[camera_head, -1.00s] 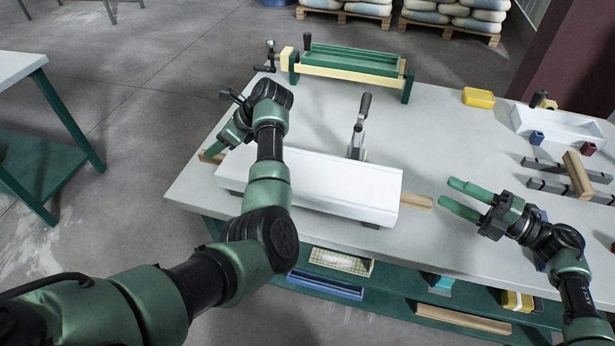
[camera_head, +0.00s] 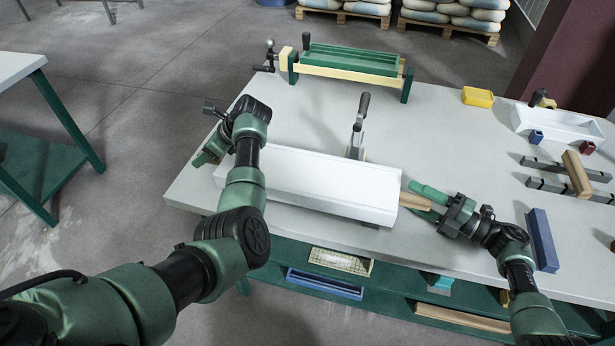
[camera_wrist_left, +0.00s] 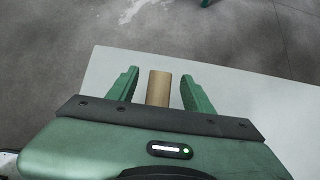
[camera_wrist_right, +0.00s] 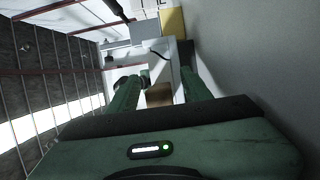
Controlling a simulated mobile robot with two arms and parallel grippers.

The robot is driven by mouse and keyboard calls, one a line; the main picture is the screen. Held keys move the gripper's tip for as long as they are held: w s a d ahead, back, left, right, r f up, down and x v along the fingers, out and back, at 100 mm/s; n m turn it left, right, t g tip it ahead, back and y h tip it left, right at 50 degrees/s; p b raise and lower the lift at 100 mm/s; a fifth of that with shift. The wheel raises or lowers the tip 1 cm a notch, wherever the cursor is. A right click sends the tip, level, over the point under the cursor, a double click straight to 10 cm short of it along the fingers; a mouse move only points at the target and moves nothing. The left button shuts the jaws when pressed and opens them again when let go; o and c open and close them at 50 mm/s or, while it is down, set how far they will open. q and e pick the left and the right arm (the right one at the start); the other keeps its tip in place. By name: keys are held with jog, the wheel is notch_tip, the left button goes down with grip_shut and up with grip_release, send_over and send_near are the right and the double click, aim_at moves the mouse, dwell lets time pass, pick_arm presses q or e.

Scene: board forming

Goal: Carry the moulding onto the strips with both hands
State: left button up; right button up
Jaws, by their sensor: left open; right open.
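The moulding, a long white piece (camera_head: 320,182), lies along the front of the worktable, with a wooden end (camera_head: 408,199) sticking out at its right. My right gripper (camera_head: 411,197) is open, its fingers on either side of that wooden end. The right wrist view shows the wood (camera_wrist_right: 159,95) between the fingers. My left gripper (camera_head: 207,153) is open at the left end; the left wrist view shows a wooden end (camera_wrist_left: 159,88) between its fingers, with gaps both sides. The dark grey strips (camera_head: 545,185) lie at the right, with a wooden block (camera_head: 577,174) across them.
A toggle clamp (camera_head: 358,125) stands just behind the moulding. A green and yellow fixture (camera_head: 350,62) is at the back, with a yellow box (camera_head: 478,97) and white tray (camera_head: 557,122) to its right. A blue bar (camera_head: 542,240) lies near the right arm.

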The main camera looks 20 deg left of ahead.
pick_arm(q)
grip_shut()
pick_arm(e)
grip_shut()
dwell(1.1)
pick_arm(q)
jog(key=shift+w+r, duration=0.15)
jog(key=shift+r, duration=0.1)
pick_arm(e)
jog(key=shift+w+r, duration=0.1)
jog(key=shift+r, duration=0.1)
